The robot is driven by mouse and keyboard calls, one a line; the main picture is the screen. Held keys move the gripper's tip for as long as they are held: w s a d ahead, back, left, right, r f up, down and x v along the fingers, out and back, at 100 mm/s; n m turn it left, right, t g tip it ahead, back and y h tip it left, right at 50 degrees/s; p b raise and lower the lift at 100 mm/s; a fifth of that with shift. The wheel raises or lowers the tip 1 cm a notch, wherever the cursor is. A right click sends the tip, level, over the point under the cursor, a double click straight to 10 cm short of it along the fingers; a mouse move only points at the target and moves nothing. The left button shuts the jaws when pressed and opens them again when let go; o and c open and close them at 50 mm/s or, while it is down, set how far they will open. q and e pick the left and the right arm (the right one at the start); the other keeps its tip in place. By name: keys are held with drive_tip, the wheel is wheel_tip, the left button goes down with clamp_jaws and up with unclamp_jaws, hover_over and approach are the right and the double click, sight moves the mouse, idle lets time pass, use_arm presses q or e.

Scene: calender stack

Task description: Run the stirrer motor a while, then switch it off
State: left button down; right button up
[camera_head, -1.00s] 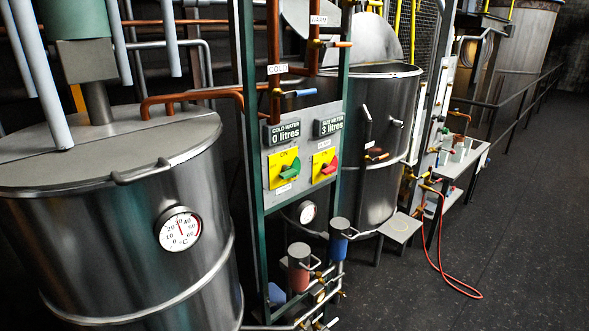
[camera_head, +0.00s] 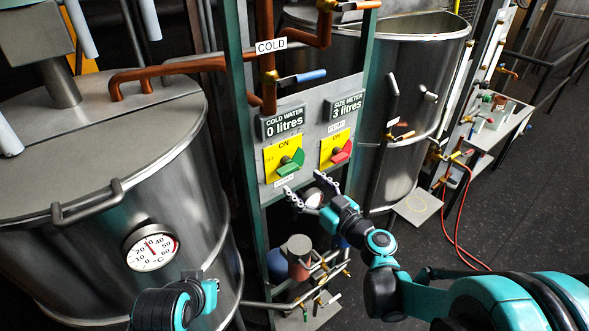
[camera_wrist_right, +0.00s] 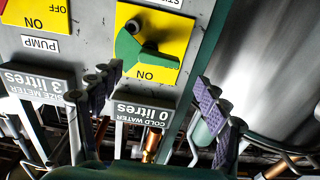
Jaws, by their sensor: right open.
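The stirrer switch is a green knob (camera_head: 292,161) on a yellow plate marked ON at the top and OFF at the left. It also shows upside down in the right wrist view (camera_wrist_right: 140,50). Its handle slants to the upper right in the head view; I cannot tell which setting that is. A white label (camera_wrist_right: 165,3) reading "ST..." is cut off there. My right gripper (camera_head: 306,185) is open and empty, just below the switch panel, apart from the knob. Its fingers spread on both sides of the view in the wrist camera (camera_wrist_right: 158,80).
A red pump knob (camera_head: 341,154) sits right of the green one. Green frame posts (camera_head: 240,150) flank the panel. Meters read cold water 0 litres (camera_head: 282,122) and size meter 3 litres (camera_head: 346,106). Large steel vats (camera_head: 90,240) stand at left and behind (camera_head: 420,120). Open floor lies right.

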sight(291, 172)
drive_tip(key=shift+x, duration=2.7)
drive_tip(key=shift+d+f, duration=0.1)
drive_tip(key=c, duration=1.2)
